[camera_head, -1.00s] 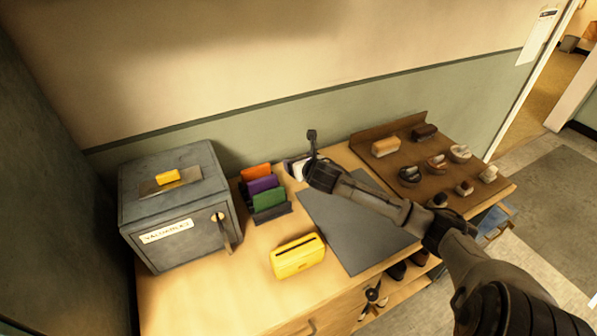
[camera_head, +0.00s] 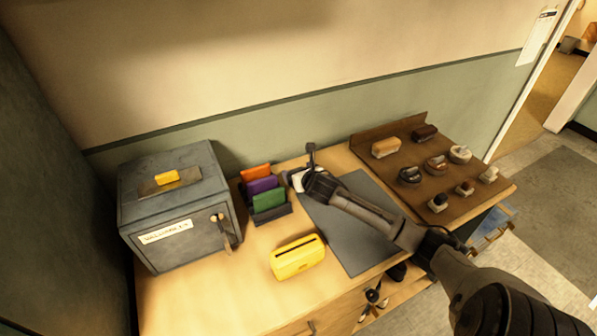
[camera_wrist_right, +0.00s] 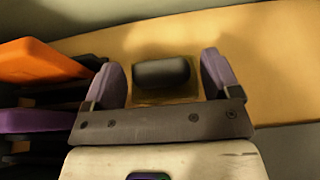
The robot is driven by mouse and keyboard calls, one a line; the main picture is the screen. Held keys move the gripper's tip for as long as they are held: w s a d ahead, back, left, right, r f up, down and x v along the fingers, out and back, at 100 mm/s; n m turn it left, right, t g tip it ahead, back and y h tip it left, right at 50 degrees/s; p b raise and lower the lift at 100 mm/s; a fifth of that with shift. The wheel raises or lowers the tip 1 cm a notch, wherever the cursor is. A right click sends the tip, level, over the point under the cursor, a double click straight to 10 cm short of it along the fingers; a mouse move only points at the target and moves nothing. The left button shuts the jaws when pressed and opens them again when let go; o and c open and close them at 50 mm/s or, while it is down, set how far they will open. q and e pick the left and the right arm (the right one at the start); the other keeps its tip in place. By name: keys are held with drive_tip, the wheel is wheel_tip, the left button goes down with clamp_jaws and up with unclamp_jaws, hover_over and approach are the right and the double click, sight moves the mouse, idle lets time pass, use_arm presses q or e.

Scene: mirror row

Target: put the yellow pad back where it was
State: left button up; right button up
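A small yellow block (camera_head: 167,177), perhaps the yellow pad, lies on a grey plate on top of the safe. My right gripper (camera_head: 296,178) is low over the back of the table, just right of the rack of coloured pads. In the right wrist view its purple-sided fingers (camera_wrist_right: 164,80) stand apart. Between them shows a dark rounded block (camera_wrist_right: 161,72) on a yellowish square base (camera_wrist_right: 165,97), with narrow gaps at both sides. I cannot tell whether this is a pad. The gripper hides this spot in the head view. My left gripper is out of view.
The rack holds orange (camera_head: 255,173), purple (camera_head: 262,185) and green (camera_head: 269,201) pads, close left of the gripper. A yellow slotted box (camera_head: 298,258) stands in front. A grey mat (camera_head: 355,240) and a brown board (camera_head: 405,190) with brushes and tins lie right. The safe (camera_head: 180,215) stands left.

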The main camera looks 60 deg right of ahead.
drive_tip(key=o, duration=0.3)
drive_tip(key=shift+r, duration=0.1)
drive_tip(key=shift+s+a+r, duration=0.1)
drive_tip(key=shift+r, duration=0.05)
drive_tip(key=p+v, duration=0.1)
drive_tip(key=v, duration=1)
drive_tip(key=shift+s+a+r, duration=0.1)
drive_tip(key=shift+s+r, duration=0.05)
drive_tip(key=shift+s, duration=0.15)
